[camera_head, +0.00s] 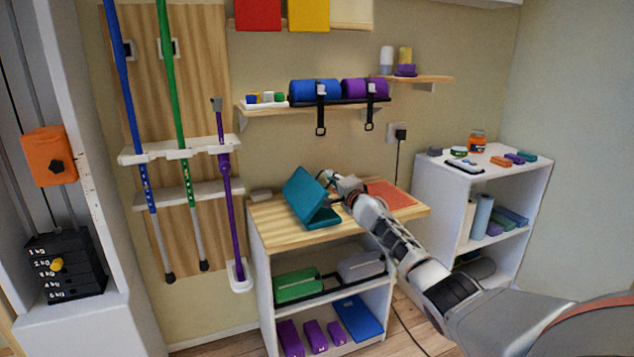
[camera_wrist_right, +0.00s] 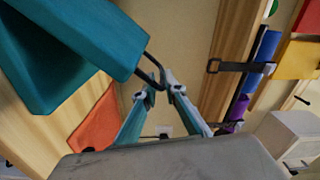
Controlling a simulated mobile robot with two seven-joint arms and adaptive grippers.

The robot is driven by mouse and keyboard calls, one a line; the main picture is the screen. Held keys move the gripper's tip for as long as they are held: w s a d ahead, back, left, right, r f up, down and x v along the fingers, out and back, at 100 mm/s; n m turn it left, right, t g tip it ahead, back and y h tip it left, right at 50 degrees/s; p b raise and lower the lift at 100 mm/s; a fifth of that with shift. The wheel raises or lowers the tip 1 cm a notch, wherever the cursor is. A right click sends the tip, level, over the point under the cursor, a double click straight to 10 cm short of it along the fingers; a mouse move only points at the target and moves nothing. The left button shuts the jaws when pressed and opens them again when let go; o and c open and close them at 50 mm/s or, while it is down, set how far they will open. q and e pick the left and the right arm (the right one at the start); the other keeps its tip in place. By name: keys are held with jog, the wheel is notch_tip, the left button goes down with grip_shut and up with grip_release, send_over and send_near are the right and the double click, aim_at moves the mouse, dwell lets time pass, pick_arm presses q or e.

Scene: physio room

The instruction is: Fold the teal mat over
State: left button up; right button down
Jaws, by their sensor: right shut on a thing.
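The teal mat (camera_head: 305,198) is on the wooden top of the low shelf unit. One panel stands up at a tilt and the other lies low beside it, so the mat is partly folded like an open book. My right gripper (camera_head: 336,181) is at the mat's right side. In the right wrist view the mat (camera_wrist_right: 75,45) fills the upper left, with a dark loop (camera_wrist_right: 152,68) at its edge. The right gripper (camera_wrist_right: 160,88) is shut on this loop. My left gripper is not in view.
An orange-red flat sheet (camera_head: 392,194) lies on the wooden top (camera_head: 270,225), right of the mat. A wall shelf (camera_head: 270,106) with blue and purple rolls hangs above. A white shelf unit (camera_head: 430,190) stands at the right. Upright poles (camera_head: 228,190) stand at the left.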

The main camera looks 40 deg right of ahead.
aim_at(348, 216)
jog(key=d+f+m+b, duration=0.2)
jog(key=f, duration=0.1)
jog(key=s+d+f+m+b, duration=0.1)
jog(key=d+f+m+b, duration=0.1)
jog(key=f+m, duration=0.1)
jog(key=d+f+m+b, duration=0.2)
jog(key=f, duration=0.2)
jog(key=shift+s+d+f+m+b, duration=0.1)
jog(key=shift+s+m+b, duration=0.1)
jog(key=shift+m+b, duration=0.2)
jog(key=shift+d+f+m, duration=0.1)
jog(key=shift+f+m, duration=0.2)
jog(key=shift+s+d+f+m+b, duration=0.1)
jog(key=shift+d+f+m+b, duration=0.05)
jog(key=shift+f+m+b, duration=0.4)
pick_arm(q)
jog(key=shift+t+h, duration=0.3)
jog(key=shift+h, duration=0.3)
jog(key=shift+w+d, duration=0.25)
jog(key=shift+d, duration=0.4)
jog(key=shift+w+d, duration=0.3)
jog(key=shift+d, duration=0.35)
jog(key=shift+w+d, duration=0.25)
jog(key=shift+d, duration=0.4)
pick_arm(e)
jog(key=shift+f, duration=0.15)
jog(key=c, duration=2.2)
grip_release()
jog(key=shift+f, duration=0.1)
